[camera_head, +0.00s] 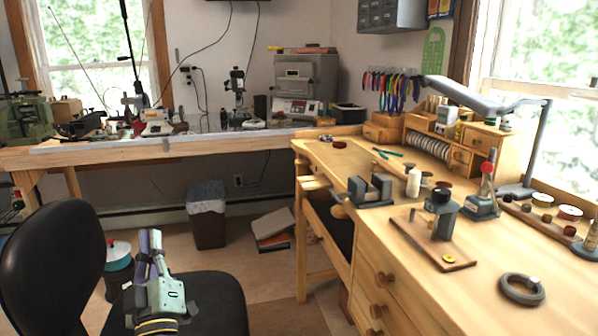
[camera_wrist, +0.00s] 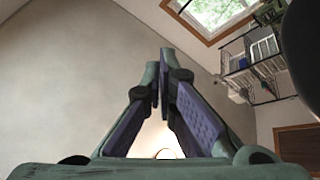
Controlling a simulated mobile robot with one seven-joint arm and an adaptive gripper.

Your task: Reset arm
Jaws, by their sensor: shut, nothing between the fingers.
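My gripper (camera_head: 150,243) shows at the lower left in the head view, pointing up in front of the black chair's seat. It is pale green with purple finger pads. In the wrist view my gripper (camera_wrist: 163,68) has its fingertips together with nothing between them. The lower part of my arm is cut off by the bottom edge of the head view.
A black chair (camera_head: 52,262) is at the left. A wooden workbench (camera_head: 400,235) with a vise (camera_head: 368,190), a grey ring (camera_head: 521,289) and several tools fills the right. A long bench (camera_head: 90,155) runs along the back wall. A bin (camera_head: 208,222) stands on the open floor between.

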